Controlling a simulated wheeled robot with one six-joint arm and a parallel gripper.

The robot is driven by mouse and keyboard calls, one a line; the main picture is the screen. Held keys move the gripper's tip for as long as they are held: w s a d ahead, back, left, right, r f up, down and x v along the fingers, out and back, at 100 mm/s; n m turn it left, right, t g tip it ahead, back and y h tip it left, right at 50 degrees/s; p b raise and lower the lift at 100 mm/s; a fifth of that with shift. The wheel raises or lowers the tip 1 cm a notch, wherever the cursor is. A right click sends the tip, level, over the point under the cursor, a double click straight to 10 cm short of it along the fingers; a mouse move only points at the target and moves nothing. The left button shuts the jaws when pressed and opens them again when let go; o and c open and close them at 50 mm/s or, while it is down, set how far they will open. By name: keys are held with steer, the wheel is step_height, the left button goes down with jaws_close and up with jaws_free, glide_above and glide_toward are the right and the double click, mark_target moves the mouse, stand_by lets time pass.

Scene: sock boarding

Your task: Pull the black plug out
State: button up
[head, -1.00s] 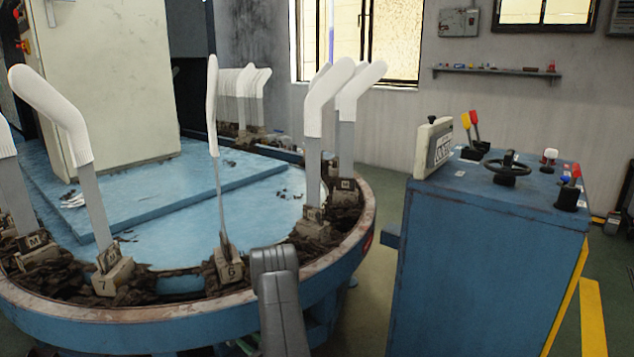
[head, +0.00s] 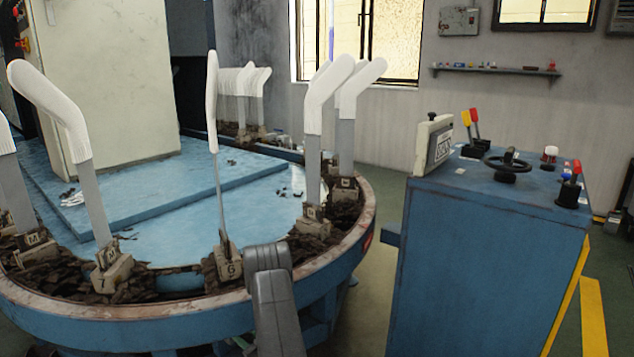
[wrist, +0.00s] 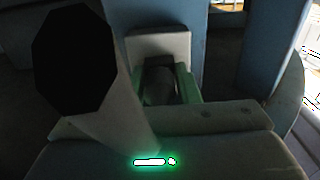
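I cannot identify the black plug with certainty. A small black knob (head: 432,116) stands on top of the pale counter box (head: 433,145) on the blue control cabinet. In the head view, a grey part of my arm shows at the front rim of the round table, and my gripper is out of that view. In the dim wrist view, my gripper (wrist: 162,84) seems to be the green-edged parts around a dark rounded shape. Whether that shape is held or is part of the gripper is unclear.
The blue control cabinet (head: 480,255) carries a black handwheel (head: 507,165) and several coloured levers. The round blue table (head: 140,325) bears upright boards with white socks (head: 328,95). Open floor (head: 365,310) lies between table and cabinet.

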steer(key=shift+w+a, duration=0.1)
steer(key=shift+a, duration=0.1)
steer(key=shift+d+b, duration=0.15)
steer(key=shift+b, duration=0.2)
stand_by(0.4)
steer(key=c, duration=0.4)
steer(key=o, duration=0.6)
steer(key=shift+c, duration=0.2)
steer(key=v, duration=0.8)
steer(key=x, duration=0.8)
